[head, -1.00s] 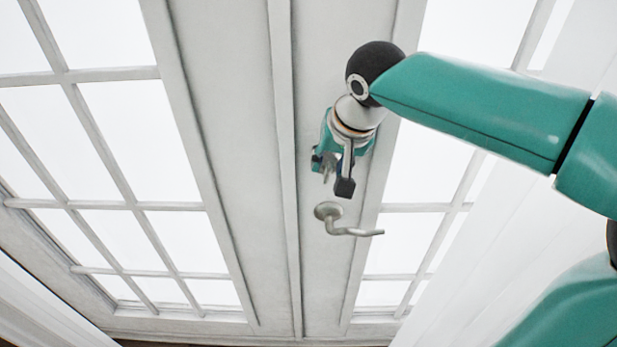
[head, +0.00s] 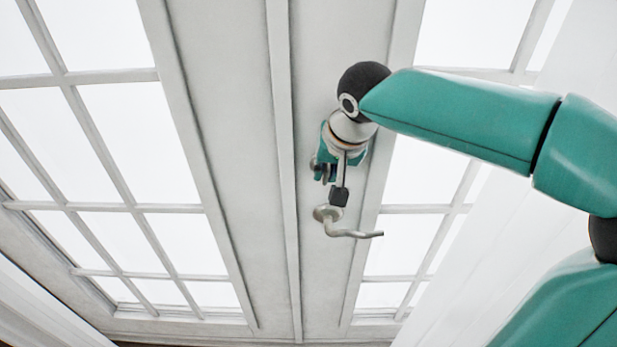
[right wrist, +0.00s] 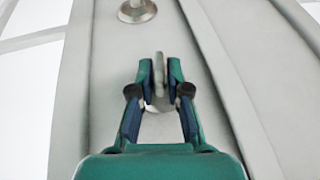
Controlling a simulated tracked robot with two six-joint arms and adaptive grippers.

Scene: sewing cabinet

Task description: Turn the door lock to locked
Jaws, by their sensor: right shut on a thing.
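The door lock's metal thumb-turn (right wrist: 159,80) stands between the fingertips of my right gripper (right wrist: 160,70) in the right wrist view. Its flat tab points up in that picture, and its round base is partly hidden by the fingers. The gripper is shut on the tab. In the head view my right gripper (head: 325,172) is at the door, just above the lever handle, and it hides most of the lock. My left gripper is not in view.
A silver lever handle (head: 350,232) sits just below the gripper and points right. Its round base shows at the top of the right wrist view (right wrist: 137,10). White glazed doors (head: 235,180) fill the view, with a vertical seam left of the handle.

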